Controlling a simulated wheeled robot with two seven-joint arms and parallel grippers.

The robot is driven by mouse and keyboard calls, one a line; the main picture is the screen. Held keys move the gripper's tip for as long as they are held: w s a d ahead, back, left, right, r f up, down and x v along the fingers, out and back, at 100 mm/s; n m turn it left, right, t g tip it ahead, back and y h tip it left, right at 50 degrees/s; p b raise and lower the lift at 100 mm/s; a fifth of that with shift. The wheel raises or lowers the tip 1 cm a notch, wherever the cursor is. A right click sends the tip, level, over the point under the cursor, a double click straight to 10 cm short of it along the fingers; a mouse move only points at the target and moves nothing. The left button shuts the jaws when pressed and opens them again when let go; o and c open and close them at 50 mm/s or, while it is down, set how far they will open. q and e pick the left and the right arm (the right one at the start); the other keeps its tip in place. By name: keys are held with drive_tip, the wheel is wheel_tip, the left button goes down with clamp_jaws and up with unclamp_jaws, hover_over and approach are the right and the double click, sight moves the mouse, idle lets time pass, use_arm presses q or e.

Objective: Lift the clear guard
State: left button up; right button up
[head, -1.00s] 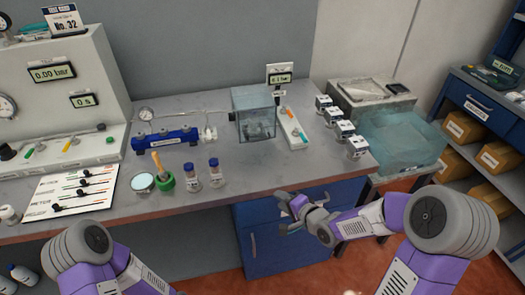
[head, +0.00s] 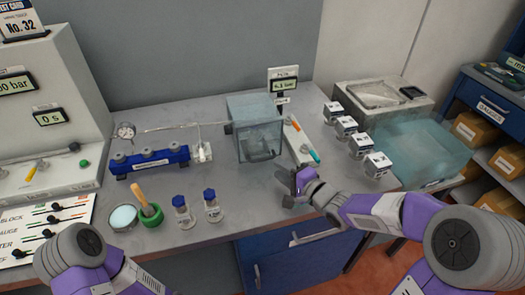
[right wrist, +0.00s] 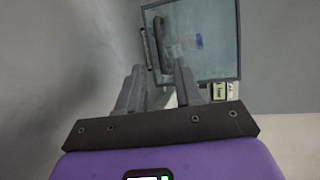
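The clear guard (head: 262,137) is a see-through box standing on the bench at the back middle, with dark parts visible through it. In the right wrist view its clear panel (right wrist: 215,55) lies ahead of the fingers, with a dark bar-shaped handle (right wrist: 158,42) near its left edge. My right gripper (head: 285,183) is in front of the guard, a little right of its middle, and apart from it. Its two fingers (right wrist: 158,88) are spread with nothing between them. My left arm shows at the lower left, but its gripper is out of frame.
A strip with levers (head: 302,145) lies right of the guard, with several small labelled boxes (head: 347,126) beyond. A blue manifold (head: 150,160) with a thin pipe stands left. Two blue-capped vials (head: 212,206) and a green mortar (head: 151,214) stand in front. Bench before the guard is clear.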

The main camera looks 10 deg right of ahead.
drive_tip(key=b+x, duration=0.2)
drive_tip(key=x, duration=0.3)
drive_tip(key=shift+w+a+f, duration=0.1)
drive_tip(key=shift+w+a, duration=0.05)
drive_tip(key=shift+a, duration=0.1)
drive_tip(key=shift+w+a+b, duration=0.2)
drive_tip(key=shift+w+b, duration=0.2)
drive_tip(key=shift+w, duration=0.15)
clamp_jaws()
idle(0.8)
